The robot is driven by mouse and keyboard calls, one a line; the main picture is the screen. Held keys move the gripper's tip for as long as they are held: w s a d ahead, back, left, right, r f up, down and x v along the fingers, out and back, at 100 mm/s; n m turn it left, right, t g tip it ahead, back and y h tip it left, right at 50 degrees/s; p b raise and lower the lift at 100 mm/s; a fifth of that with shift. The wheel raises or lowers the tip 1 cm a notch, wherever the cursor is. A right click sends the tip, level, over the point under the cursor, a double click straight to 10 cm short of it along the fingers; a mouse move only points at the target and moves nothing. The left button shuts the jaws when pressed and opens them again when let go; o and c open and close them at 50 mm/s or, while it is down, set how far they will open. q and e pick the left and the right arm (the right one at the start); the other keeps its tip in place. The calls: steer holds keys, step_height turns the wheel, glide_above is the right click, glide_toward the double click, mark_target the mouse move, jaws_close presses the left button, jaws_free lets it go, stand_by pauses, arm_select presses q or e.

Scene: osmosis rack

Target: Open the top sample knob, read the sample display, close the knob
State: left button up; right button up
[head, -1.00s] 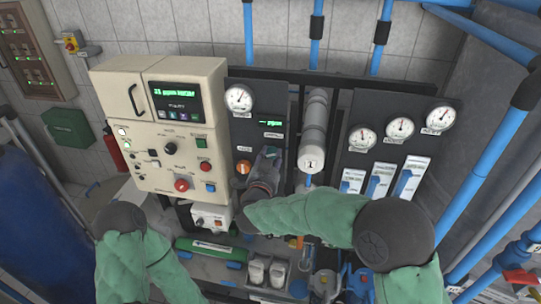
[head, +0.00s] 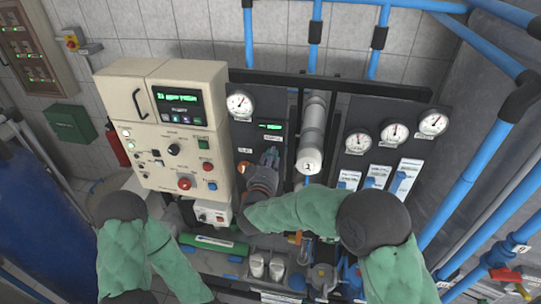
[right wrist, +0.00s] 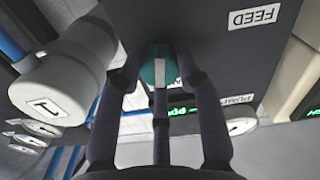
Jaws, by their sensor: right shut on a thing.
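My right gripper (head: 268,158) is at the dark instrument panel (head: 245,135), below the small green sample display (head: 270,126). In the right wrist view my right gripper (right wrist: 160,75) has its fingers around a teal knob (right wrist: 153,73) with a white stripe, and is shut on it. The stripe runs roughly up and down in that view. The display shows there too, partly hidden behind a finger (right wrist: 185,108), its text upside down and not readable. In the head view the gripper hides the knob. My left arm is at lower left; its gripper is not visible.
A cream control box (head: 180,135) with a lit screen stands left of the panel. A pale cylinder (head: 311,135) stands just right of the gripper. Round gauges (head: 395,133) and flow meters (head: 376,177) are further right. Blue pipes (head: 480,130) border the right side.

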steer(key=shift+w+r+n+p, duration=0.1)
steer(key=shift+r+n+p, duration=0.2)
steer(key=shift+n, duration=0.45)
steer(key=shift+r+n+p, duration=0.1)
steer(key=shift+n+p, duration=0.3)
steer(key=shift+n, duration=0.35)
steer(key=o, duration=1.1)
steer(key=shift+o, duration=0.2)
steer(key=shift+a+f, duration=0.1)
steer(key=shift+f, duration=0.1)
steer(key=shift+f, duration=0.1)
